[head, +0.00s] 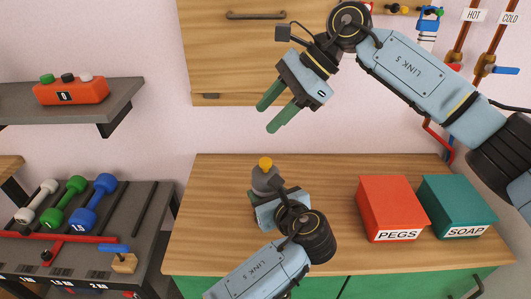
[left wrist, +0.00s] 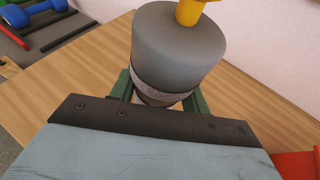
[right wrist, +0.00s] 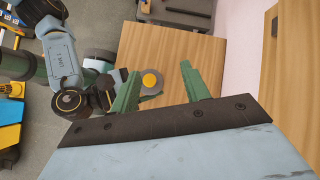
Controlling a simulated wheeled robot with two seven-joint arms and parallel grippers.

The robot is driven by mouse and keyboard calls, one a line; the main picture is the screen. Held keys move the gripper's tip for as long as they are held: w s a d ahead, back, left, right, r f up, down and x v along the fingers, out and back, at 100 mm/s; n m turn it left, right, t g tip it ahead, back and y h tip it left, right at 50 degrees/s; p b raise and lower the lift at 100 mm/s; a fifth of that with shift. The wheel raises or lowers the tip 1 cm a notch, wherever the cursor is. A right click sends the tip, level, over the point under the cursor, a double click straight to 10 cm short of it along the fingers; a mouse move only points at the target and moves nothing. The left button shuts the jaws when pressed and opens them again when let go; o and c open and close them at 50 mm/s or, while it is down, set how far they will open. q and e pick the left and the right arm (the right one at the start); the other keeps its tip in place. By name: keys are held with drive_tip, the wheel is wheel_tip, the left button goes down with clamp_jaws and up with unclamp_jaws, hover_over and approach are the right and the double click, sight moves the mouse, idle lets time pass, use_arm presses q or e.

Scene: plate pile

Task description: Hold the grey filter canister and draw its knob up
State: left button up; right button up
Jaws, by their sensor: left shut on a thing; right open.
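The grey filter canister (head: 267,180) stands upright on the wooden table, with its yellow knob (head: 265,163) on top. My left gripper (head: 256,198) is shut on the canister's lower body, its green fingers on either side in the left wrist view (left wrist: 166,95). The canister (left wrist: 176,48) and the base of the knob (left wrist: 190,12) show there; the knob's top is cut off. My right gripper (head: 272,112) is open and empty, above the knob and apart from it. In the right wrist view the knob (right wrist: 150,80) appears between and beyond the open fingers (right wrist: 158,88).
A red PEGS box (head: 392,205) and a teal SOAP box (head: 456,204) stand on the table (head: 340,172) to the right. A dumbbell rack (head: 90,240) stands left. A wooden cabinet (head: 235,55) hangs behind my right gripper. The back of the table is clear.

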sight(266, 160)
drive_tip(key=f+n+h, duration=0.1)
drive_tip(key=f+h, duration=0.1)
drive_tip(key=f, duration=0.1)
drive_tip(key=s+a+f+n+h, duration=0.1)
drive_tip(key=f+n+h, duration=0.1)
drive_tip(key=f+h, duration=0.1)
drive_tip(key=s+f+n+h, duration=0.1)
drive_tip(key=f+h, duration=0.2)
drive_tip(key=shift+a+f+t, duration=0.15)
drive_tip(key=shift+a+t, duration=0.1)
drive_tip(key=shift+t, duration=0.15)
idle(0.4)
drive_tip(key=shift+w, duration=0.1)
clamp_jaws()
